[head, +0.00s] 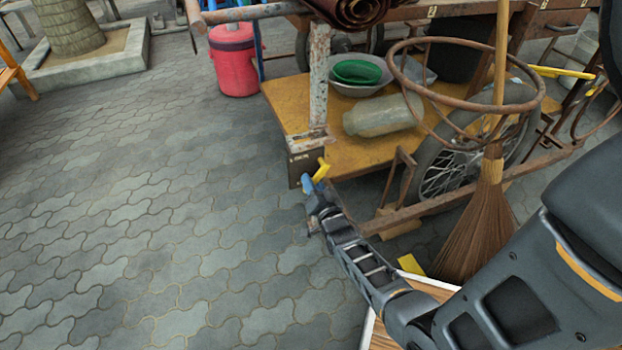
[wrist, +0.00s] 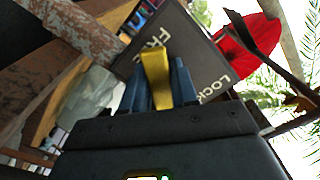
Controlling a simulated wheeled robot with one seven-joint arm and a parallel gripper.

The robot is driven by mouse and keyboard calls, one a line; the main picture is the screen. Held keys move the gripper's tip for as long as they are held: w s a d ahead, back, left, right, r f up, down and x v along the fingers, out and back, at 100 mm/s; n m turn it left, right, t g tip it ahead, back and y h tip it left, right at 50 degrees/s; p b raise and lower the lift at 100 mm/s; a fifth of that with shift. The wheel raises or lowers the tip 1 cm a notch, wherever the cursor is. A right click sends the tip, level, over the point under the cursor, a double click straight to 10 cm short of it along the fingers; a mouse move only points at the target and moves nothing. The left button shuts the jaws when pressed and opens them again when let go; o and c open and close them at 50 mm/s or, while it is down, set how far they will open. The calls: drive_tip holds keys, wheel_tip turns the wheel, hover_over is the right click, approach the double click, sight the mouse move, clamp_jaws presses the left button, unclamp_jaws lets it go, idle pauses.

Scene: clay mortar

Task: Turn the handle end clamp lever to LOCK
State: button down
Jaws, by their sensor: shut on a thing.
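The yellow clamp lever (head: 321,169) stands out from a dark label plate (head: 303,160) at the front corner of the cart. In the wrist view the lever (wrist: 156,76) is between my gripper's blue fingers (wrist: 158,84), which are shut on it. The plate (wrist: 196,50) behind it reads FREE near the lever's top and LOCK to the lower right. I cannot tell exactly which label the lever points at. In the head view my gripper (head: 310,188) reaches the lever from below. The lever's pivot is hidden.
The cart's wooden deck (head: 285,108) carries a bottle (head: 384,116) and bowls. A rusty ring (head: 420,88), a spoked wheel (head: 450,172) and a broom (head: 480,215) crowd the right. A red cooler (head: 235,62) stands behind. Paving at left (head: 130,200) is clear.

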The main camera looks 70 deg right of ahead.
drive_tip(key=m, duration=0.1)
drive_tip(key=w+a+r+m, duration=0.1)
drive_tip(key=shift+m, duration=0.4)
drive_tip(key=m, duration=0.1)
drive_tip(key=r+m, duration=0.1)
drive_tip(key=shift+w+a+r+m, duration=0.2)
drive_tip(key=shift+w+m, duration=0.1)
drive_tip(key=shift+m, duration=0.1)
drive_tip(key=r+m, duration=0.2)
drive_tip(key=m, duration=0.1)
drive_tip(key=shift+w+a+m, duration=0.2)
drive_tip(key=shift+m, duration=0.1)
drive_tip(key=shift+r+m, duration=0.3)
drive_tip(key=shift+m, duration=0.4)
drive_tip(key=shift+r, duration=0.1)
drive_tip(key=c, duration=1)
unclamp_jaws()
drive_tip(key=shift+o, duration=0.2)
drive_tip(key=p+v, duration=0.2)
drive_tip(key=v, duration=0.5)
drive_tip(key=shift+s+a, duration=0.25)
drive_tip(key=shift+s, duration=0.05)
